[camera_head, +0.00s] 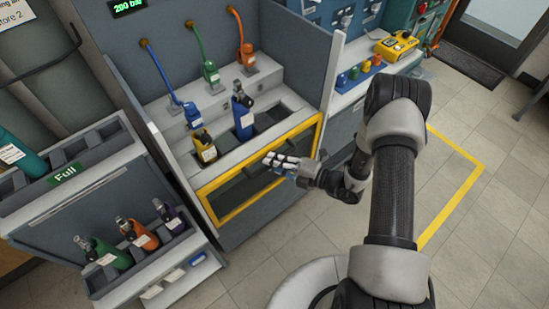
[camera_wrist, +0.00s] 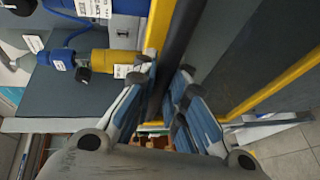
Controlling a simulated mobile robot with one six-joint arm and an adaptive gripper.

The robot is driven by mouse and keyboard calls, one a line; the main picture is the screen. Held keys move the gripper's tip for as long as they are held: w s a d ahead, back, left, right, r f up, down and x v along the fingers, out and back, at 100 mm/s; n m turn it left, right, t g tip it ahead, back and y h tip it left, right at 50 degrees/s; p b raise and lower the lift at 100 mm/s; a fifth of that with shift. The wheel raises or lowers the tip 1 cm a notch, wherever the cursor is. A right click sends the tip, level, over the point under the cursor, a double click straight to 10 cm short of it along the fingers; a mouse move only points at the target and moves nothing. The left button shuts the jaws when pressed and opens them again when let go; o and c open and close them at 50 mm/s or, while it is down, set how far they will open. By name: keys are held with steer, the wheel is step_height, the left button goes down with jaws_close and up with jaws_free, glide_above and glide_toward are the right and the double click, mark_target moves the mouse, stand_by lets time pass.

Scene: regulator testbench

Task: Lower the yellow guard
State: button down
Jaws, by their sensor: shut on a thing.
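The yellow guard (camera_head: 258,153) is a yellow-edged frame with a dark panel at the front of the testbench, with its top edge about level with the front of the bottle shelf. My gripper (camera_head: 279,162) is at the right part of the guard, in front of its panel. In the wrist view, the fingers of my gripper (camera_wrist: 163,98) close around a dark bar (camera_wrist: 180,40), which runs beside the guard's yellow edge (camera_wrist: 157,25). The grasped part of the bar is partly hidden by the fingers.
A yellow bottle (camera_head: 204,147) and a blue bottle (camera_head: 242,117) stand in the bench behind the guard. A rack marked "Full" (camera_head: 66,174) stands at left, with several bottles below. Open floor (camera_head: 270,255) lies in front of the bench.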

steer(key=shift+f, duration=0.45)
steer(key=c, duration=1.6)
jaws_free()
steer(key=shift+d, duration=0.1)
steer(key=v, duration=1.2)
